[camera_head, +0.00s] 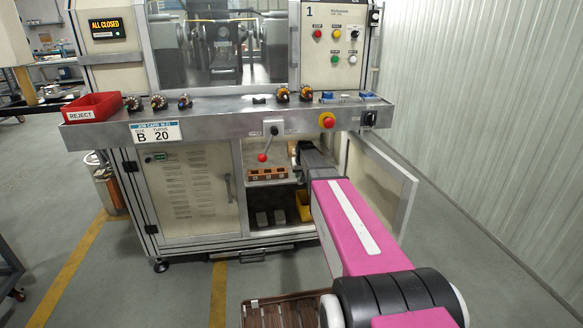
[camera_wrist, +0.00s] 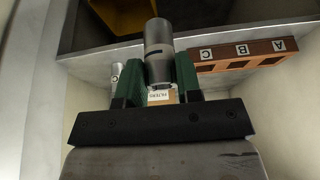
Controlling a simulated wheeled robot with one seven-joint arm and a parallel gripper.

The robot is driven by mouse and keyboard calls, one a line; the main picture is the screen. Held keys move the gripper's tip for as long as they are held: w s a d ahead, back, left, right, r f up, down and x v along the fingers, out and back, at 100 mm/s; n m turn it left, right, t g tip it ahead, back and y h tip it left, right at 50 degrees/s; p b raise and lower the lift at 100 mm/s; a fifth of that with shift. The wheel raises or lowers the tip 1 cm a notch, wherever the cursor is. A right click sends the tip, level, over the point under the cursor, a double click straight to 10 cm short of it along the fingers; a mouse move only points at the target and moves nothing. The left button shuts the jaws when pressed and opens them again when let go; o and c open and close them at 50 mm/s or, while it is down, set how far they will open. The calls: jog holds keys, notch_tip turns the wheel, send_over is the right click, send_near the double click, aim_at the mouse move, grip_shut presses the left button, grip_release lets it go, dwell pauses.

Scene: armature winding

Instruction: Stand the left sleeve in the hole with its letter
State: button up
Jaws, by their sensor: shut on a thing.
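My gripper (camera_wrist: 158,64) has its green fingers shut on a grey metal sleeve (camera_wrist: 157,36), in the wrist view. A thin dark mark shows on the sleeve's side; no letter on it can be made out. The orange-brown block (camera_wrist: 268,50) with square openings and the letters A, B and C lies to the right, apart from the held sleeve. A second pale sleeve (camera_wrist: 116,74) marked C shows left of my fingers.
A yellow bin (camera_head: 304,206) and grey blocks (camera_head: 262,218) are on the lower shelf. The open cabinet door (camera_head: 378,184) stands right of my arm. Shelf edges and cabinet walls are close around it.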

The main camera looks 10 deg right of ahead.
jog(key=shift+w+f, duration=0.6)
jog(key=shift+w, duration=1.95)
jog(key=shift+w+f, duration=0.55)
jog(key=shift+w, duration=1.95)
jog(key=shift+w+f, duration=0.6)
jog(key=shift+w, duration=1.95)
jog(key=shift+f, duration=0.15)
jog(key=o, duration=1)
